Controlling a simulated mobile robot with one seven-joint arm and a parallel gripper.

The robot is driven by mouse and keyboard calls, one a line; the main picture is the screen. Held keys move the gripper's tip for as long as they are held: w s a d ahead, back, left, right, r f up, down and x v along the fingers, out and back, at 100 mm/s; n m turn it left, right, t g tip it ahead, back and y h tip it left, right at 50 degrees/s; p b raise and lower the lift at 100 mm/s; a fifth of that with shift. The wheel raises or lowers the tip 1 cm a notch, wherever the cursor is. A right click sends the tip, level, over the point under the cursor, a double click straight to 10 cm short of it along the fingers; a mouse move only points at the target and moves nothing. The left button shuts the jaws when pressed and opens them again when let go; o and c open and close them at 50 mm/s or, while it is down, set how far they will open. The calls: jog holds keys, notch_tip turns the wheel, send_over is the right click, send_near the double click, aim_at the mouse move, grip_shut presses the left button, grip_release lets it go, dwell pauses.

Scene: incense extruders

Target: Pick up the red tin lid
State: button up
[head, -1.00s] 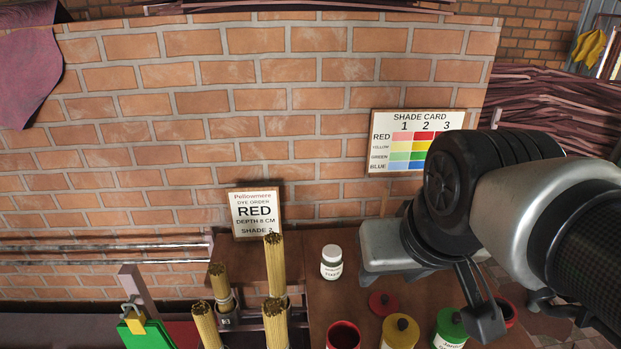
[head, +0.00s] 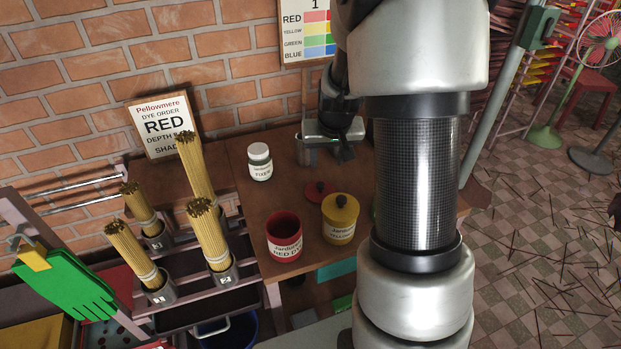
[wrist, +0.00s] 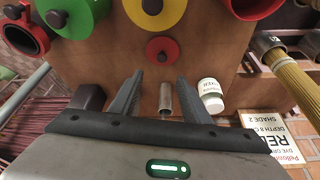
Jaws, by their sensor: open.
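The red tin lid (head: 320,188) lies flat on the brown bench, a small red disc with a dark knob. It is behind the yellow-lidded tin (head: 341,218) and the open red tin (head: 284,237). In the wrist view the red tin lid (wrist: 162,48) lies past my fingertips, roughly in line with the gap between them. My gripper (wrist: 159,80) is open and empty. In the head view my gripper (head: 326,156) is behind the lid, near the bench's back edge, apart from it.
A white fixer jar (head: 260,162) stands left of the lid. A metal cylinder (wrist: 166,98) shows between my fingers in the wrist view. A green-lidded tin (wrist: 75,12) stands beside the yellow one. Incense bundles (head: 208,235) stand in holders at left.

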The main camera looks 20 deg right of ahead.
aim_at(321, 184)
jog(key=b+x, duration=0.1)
jog(key=x, duration=0.6)
jog(key=b+x, duration=0.1)
jog(key=x, duration=0.7)
jog(key=shift+w+a+f, duration=0.2)
jog(key=shift+f, duration=0.05)
grip_shut()
